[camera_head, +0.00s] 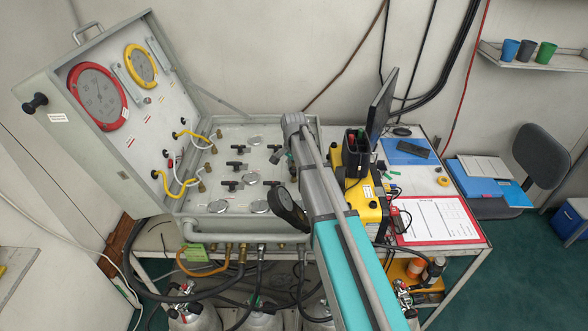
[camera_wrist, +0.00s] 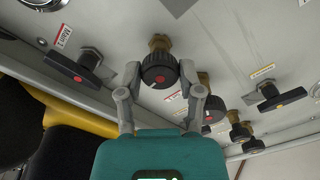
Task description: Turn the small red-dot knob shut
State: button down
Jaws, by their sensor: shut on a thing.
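In the wrist view, a small round black knob (camera_wrist: 159,77) with a red dot on its face sits on a brass stem on the grey panel (camera_wrist: 110,22). My gripper (camera_wrist: 160,69) has one finger on each side of this knob and is shut on it. The knob's rim shows between the fingertips. In the head view my arm covers the right part of the open panel case (camera_head: 240,148), and the held knob and fingertips are hidden.
A black T-handle (camera_wrist: 76,67) with a red dot stands left of the held knob, by a "Main 1" label. Another black handle (camera_wrist: 281,96) is at right. Several more knobs lie lower right. A yellow case (camera_head: 366,210) stands beside my arm.

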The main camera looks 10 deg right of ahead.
jog(key=shift+d+m, duration=0.1)
jog(key=shift+m, duration=0.3)
jog(key=shift+c, duration=1.3)
grip_release()
jog(key=shift+n, duration=0.4)
